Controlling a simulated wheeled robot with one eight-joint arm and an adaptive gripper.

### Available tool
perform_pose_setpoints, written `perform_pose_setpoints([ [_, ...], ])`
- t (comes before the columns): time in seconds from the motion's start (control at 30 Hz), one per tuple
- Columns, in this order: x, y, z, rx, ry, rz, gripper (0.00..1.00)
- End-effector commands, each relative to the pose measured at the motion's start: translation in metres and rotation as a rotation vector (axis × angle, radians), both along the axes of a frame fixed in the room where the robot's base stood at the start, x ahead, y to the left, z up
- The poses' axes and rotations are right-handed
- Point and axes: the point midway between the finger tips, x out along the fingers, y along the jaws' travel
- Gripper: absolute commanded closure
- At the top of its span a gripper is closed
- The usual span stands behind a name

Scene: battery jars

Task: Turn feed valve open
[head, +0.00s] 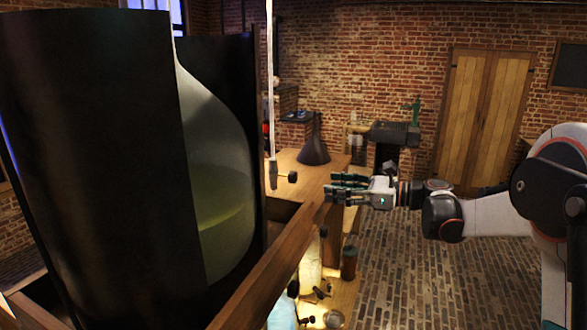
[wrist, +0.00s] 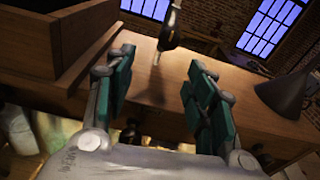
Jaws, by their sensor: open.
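The feed valve (head: 274,174) is a small dark fitting at the lower end of a thin vertical tube, with a black knob on its right side and a brass-coloured piece between. In the wrist view the dark fitting (wrist: 170,27) hangs upright above the wooden table, ahead of the gap between my fingers. My gripper (head: 336,187) is right of the valve in the head view, with its fingers pointing left. It is open and empty, apart from the valve. In the wrist view both green-padded fingers (wrist: 161,65) show. The handle's exact angle is too small to tell.
A large dark jar holder (head: 90,150) with a glass jar (head: 225,190) of yellowish liquid fills the left. A wooden rail (head: 268,275) runs in front. A black funnel (head: 314,150) stands on the wooden table (head: 318,178). Lower shelves hold bottles. The brick floor at right is clear.

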Motion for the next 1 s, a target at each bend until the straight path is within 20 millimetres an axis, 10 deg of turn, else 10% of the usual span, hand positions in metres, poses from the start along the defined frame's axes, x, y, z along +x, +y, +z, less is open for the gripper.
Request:
perform_pose_setpoints([
  [0.37, 0.018, 0.006, 0.005, 0.103, 0.060, 0.013, 0.50],
  [1.0, 0.056, 0.110, 0.005, 0.100, 0.057, 0.012, 0.50],
])
